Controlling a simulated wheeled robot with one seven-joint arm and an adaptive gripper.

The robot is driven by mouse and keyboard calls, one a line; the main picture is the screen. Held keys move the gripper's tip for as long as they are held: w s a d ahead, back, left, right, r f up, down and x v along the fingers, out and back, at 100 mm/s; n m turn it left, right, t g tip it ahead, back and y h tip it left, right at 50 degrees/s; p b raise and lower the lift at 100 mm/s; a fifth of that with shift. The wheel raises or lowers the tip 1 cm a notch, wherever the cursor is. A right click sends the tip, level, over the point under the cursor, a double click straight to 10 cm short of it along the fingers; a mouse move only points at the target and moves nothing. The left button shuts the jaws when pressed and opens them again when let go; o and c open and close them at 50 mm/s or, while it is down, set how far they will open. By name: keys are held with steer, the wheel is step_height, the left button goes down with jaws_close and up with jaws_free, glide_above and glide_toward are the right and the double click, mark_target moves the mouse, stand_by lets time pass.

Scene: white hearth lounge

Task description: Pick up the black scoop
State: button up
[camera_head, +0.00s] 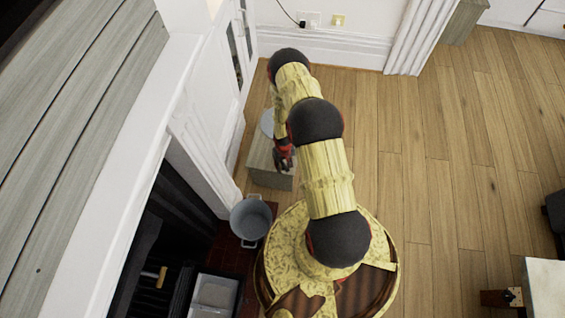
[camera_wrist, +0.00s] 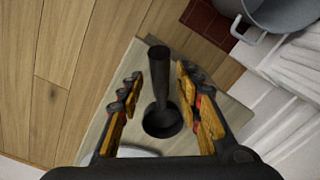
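The black scoop (camera_wrist: 161,118) shows in the wrist view, with a round bowl end and a straight handle running up the picture. It lies over the top of a small grey wooden stand (camera_wrist: 120,75). My gripper (camera_wrist: 159,78) is open, with one finger on each side of the scoop and gaps between. I cannot tell how far the fingers are above the stand. In the head view my gripper (camera_head: 284,158) hangs over the stand (camera_head: 268,176); the scoop cannot be made out there.
A grey pot (camera_head: 250,220) stands in front of the stand, by the white hearth wall (camera_head: 205,150). A pale round dish (camera_head: 267,122) is partly hidden behind my arm.

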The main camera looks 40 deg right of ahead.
steer(key=c, duration=0.3)
jaws_close()
steer(key=shift+w, duration=0.1)
stand_by(0.4)
